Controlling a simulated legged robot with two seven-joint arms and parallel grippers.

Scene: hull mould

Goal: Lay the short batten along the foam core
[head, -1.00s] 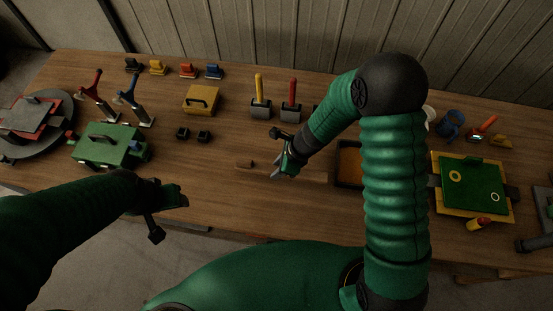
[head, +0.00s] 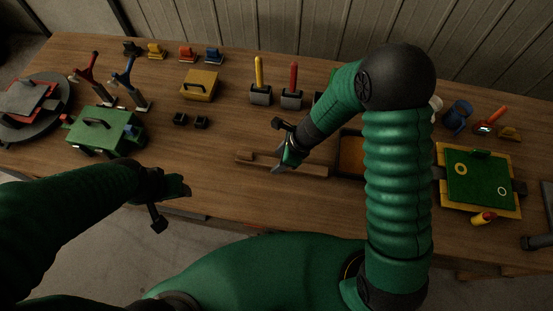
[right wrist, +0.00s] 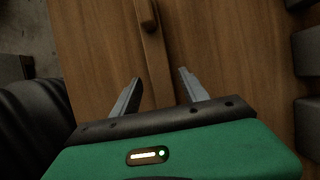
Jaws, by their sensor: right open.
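A thin wooden strip (head: 312,170), likely the short batten, lies flat on the table in the head view, with a small wooden block (head: 244,156) at its left end. The strip (right wrist: 156,62) and block (right wrist: 147,14) also show in the right wrist view; I cannot tell whether they are joined. My right gripper (head: 281,168) is open over the strip's middle. In the right wrist view its fingers (right wrist: 158,76) stand apart on either side of the strip. My left gripper (head: 184,188) hangs near the table's front edge, away from the strip. I cannot clearly identify the foam core.
An orange-floored tray (head: 351,153) stands right of the strip, partly behind my right arm. A green panel with yellow border (head: 470,180) is at the right. A green box (head: 103,130) and two black blocks (head: 190,121) are left. Table around the strip is mostly clear.

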